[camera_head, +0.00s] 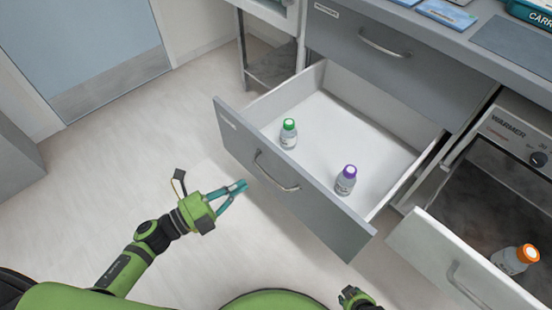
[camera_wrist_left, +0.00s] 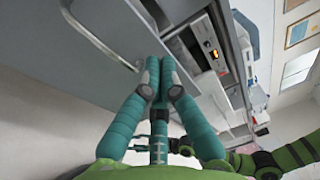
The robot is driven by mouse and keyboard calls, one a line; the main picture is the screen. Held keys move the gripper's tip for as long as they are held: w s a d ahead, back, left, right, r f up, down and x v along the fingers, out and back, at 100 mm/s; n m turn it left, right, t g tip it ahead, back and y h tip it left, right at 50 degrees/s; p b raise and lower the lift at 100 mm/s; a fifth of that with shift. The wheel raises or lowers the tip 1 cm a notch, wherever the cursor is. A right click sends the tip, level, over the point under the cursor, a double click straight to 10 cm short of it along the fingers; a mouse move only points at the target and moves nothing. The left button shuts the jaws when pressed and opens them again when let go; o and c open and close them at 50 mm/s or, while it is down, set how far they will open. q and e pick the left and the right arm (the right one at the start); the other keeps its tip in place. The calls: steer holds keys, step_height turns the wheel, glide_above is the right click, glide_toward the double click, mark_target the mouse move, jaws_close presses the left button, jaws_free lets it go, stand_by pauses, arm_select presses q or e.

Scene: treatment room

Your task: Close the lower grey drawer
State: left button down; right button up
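The lower grey drawer (camera_head: 235,136) is pulled well out of its cabinet. Its front carries a curved metal handle (camera_head: 277,172), which also shows in the left wrist view (camera_wrist_left: 95,42). Inside stand a green-capped bottle (camera_head: 288,134) and a purple-capped bottle (camera_head: 345,181). My left gripper (camera_head: 238,186) is in front of the drawer, just left of the handle and apart from it. Its teal fingers meet at the tips in the left wrist view (camera_wrist_left: 155,78), with nothing between them. Part of my right arm's end (camera_head: 355,297) shows at the bottom edge; its fingers are not clear.
The upper grey drawer (camera_head: 385,68) is shut beneath the counter. At right, a warmer's pale drawer (camera_head: 440,262) is open, with an orange-capped bottle (camera_head: 515,260) in it. A small metal cart (camera_head: 270,68) stands left of the cabinet. The floor at left is clear.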

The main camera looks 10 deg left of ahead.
arm_select(q)
step_height(320, 180, down, 2)
steer(key=s+a+n+t+y, duration=0.1)
steer(key=a+n+y, duration=0.1)
steer(key=a+n, duration=0.1)
glide_toward(277, 157)
steer(key=shift+y, duration=0.3)
steer(key=x, duration=0.6)
steer(key=shift+d+r, duration=0.1)
steer(key=shift+d, duration=0.1)
steer(key=shift+w+d, duration=0.25)
steer(key=shift+w, duration=0.15)
